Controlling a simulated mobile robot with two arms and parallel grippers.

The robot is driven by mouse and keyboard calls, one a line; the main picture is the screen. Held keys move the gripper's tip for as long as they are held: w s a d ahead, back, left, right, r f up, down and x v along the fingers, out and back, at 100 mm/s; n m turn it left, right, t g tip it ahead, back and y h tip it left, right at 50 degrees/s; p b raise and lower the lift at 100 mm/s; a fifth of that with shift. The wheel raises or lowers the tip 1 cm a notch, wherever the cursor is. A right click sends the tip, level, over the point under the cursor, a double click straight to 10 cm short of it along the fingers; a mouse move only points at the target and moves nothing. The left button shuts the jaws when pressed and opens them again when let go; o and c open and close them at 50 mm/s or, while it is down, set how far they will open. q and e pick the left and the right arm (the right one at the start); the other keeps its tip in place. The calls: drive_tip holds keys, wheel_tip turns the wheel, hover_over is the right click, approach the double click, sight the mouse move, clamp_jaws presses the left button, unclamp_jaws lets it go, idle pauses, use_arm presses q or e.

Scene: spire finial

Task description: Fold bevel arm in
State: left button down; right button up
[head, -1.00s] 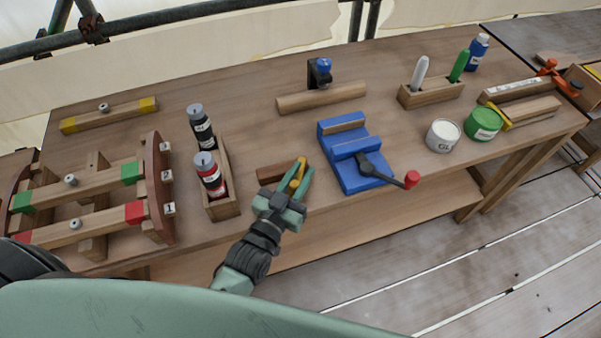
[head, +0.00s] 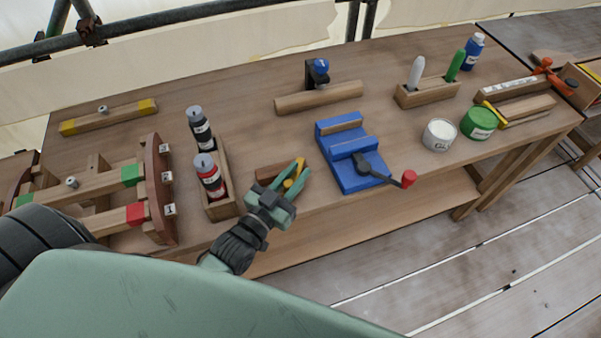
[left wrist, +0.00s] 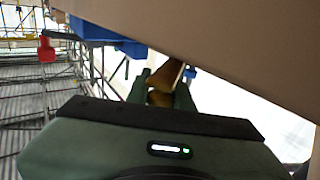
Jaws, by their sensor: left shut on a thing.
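The bevel lies near the front edge of the workbench. Its brown wooden stock (head: 270,174) shows to the left of the gripper fingers. Its yellow arm (head: 298,172) shows between the fingers and sticks out at an angle from the stock. My left gripper (head: 298,180) is shut on the yellow arm. In the left wrist view the two green fingers (left wrist: 161,95) close around a brownish-yellow part of the bevel (left wrist: 167,74). The fingers hide part of the arm and its joint with the stock. My right gripper is not in view.
A blue vise (head: 350,155) with a red-knobbed handle stands just right of the bevel. A wooden rack (head: 222,208) with two bottles stands to its left. A wooden block (head: 318,97) lies behind. White (head: 438,135) and green (head: 479,123) cans stand farther right.

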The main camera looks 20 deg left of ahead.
sight(285, 188)
use_arm(q)
drive_tip(key=c, duration=1.2)
unclamp_jaws()
drive_tip(key=s, duration=0.2)
drive_tip(key=s+a+b, duration=0.1)
drive_tip(key=s, duration=0.4)
drive_tip(key=shift+s+a, duration=0.3)
drive_tip(key=shift+s, duration=0.05)
